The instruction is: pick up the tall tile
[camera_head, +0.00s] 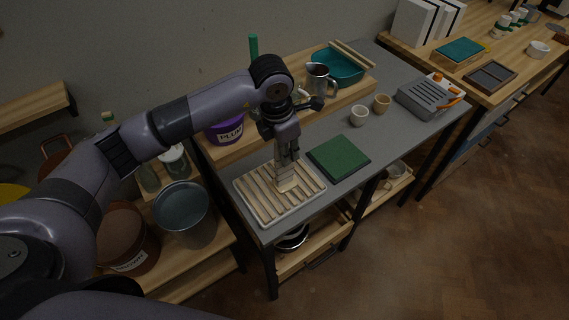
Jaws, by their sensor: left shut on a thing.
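My left gripper (287,160) points down over the slatted wooden rack (252,188) at the near left of the grey table. It is shut on a small pale tile (287,184), taken to be the tall tile. The fingers hide the upper part of the tile. Its lower end is at the slats, and I cannot tell whether it touches them or is just above. My right gripper is not in view.
A green square mat (338,158) lies right of the rack. Two small cups (359,116) and a grey slotted box (428,97) stand further right. A metal pitcher (318,82), a teal basin (340,68) and a purple tub (226,131) stand behind on a wooden shelf.

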